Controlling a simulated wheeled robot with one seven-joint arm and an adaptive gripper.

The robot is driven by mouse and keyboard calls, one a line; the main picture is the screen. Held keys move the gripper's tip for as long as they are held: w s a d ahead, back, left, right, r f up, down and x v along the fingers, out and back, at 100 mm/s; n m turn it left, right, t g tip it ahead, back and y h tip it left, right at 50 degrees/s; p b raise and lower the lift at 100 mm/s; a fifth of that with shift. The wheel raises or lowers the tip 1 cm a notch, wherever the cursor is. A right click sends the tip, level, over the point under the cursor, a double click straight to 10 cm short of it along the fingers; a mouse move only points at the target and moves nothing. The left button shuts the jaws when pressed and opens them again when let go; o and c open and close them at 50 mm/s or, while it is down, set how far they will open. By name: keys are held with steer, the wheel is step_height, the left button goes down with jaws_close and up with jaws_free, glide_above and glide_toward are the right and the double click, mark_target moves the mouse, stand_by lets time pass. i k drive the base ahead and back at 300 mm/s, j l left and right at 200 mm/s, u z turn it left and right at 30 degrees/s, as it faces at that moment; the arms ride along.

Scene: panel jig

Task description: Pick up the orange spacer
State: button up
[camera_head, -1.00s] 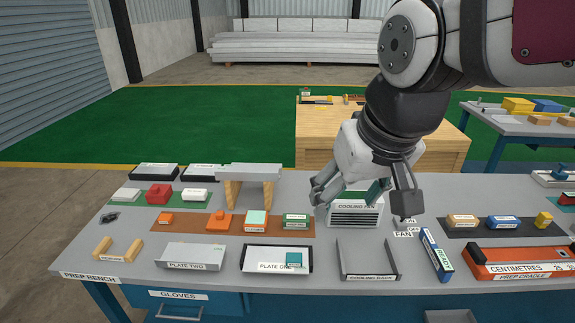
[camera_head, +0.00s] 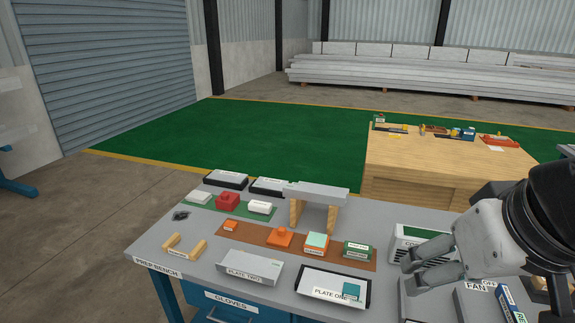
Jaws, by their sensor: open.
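Several small parts stand in a row on a brown mat (camera_head: 258,236) on the prep bench. A small orange block (camera_head: 230,225) is at its left end. A larger orange piece with a knob on top (camera_head: 280,238) stands in the middle. To its right is an orange-sided block with a pale teal top (camera_head: 316,242). I cannot tell from the labels which is the orange spacer. My gripper (camera_head: 412,267) is open and empty, to the right of the mat, in front of the cooling fan box (camera_head: 418,234).
A grey bridge on wooden legs (camera_head: 318,192) stands behind. A green mat (camera_head: 228,206) holds a red part and white parts.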

mark_target(229, 225)
steer(key=i+j, duration=0.2)
steer(key=j, duration=0.2)
steer(key=i+j, duration=0.25)
steer(key=j, duration=0.2)
steer(key=i+j, duration=0.2)
steer(key=j, duration=0.2)
steer(key=i+j, duration=0.25)
steer(key=j, duration=0.15)
steer(key=i+j, duration=0.2)
steer(key=j, duration=0.25)
